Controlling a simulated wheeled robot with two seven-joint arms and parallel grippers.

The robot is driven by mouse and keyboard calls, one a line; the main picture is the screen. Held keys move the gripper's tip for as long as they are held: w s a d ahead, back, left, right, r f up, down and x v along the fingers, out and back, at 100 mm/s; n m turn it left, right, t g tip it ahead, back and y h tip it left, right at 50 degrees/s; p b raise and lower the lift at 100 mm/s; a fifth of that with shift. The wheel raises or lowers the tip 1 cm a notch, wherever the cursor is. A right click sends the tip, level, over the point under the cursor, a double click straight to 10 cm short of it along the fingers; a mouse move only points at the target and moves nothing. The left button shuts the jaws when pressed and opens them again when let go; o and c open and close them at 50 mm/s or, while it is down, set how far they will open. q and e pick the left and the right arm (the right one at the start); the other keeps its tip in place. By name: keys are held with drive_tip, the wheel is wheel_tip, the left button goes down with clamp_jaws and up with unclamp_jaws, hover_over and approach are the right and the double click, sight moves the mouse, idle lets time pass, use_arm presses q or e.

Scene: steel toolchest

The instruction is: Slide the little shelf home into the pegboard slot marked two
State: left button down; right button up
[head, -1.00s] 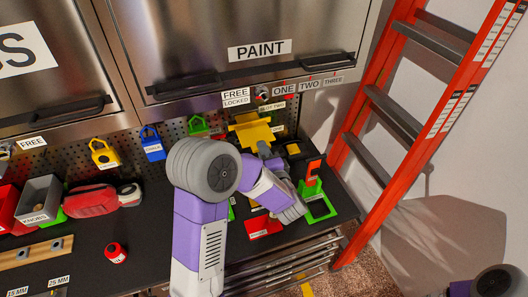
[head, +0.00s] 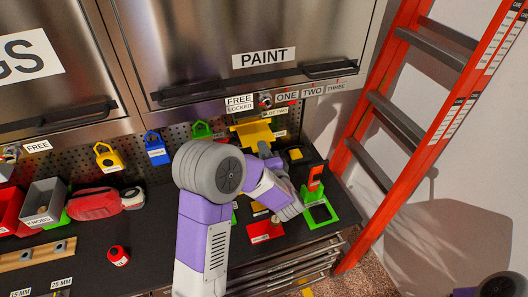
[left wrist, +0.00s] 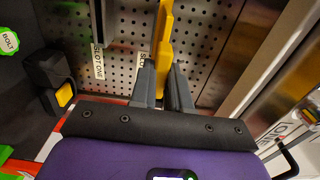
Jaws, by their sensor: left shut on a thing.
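The little shelf is yellow (head: 252,133) and stands in front of the pegboard (head: 184,128) in the head view. My left gripper (head: 262,150) is shut on its near edge. In the left wrist view the shelf (left wrist: 163,40) shows edge-on between the two fingers of my left gripper (left wrist: 163,82). A slot two label (head: 275,112) is on the pegboard just right of the shelf; the label (left wrist: 98,62) also shows in the left wrist view. I cannot tell whether the shelf touches the board or sits in a slot. My right gripper is out of view.
A green stand with a red part (head: 316,205) and a red card (head: 265,232) are on the bench near my left forearm. Yellow (head: 106,158) and blue (head: 155,150) padlocks hang left. An orange ladder (head: 385,110) stands right. Steel cabinet doors (head: 235,40) are above.

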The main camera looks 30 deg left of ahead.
use_arm(q)
drive_tip(key=shift+x, duration=1.1)
drive_tip(key=c, duration=1)
unclamp_jaws()
drive_tip(key=shift+d, duration=0.1)
drive_tip(key=v, duration=0.7)
drive_tip(key=shift+s+d, duration=0.2)
drive_tip(key=shift+s, duration=0.05)
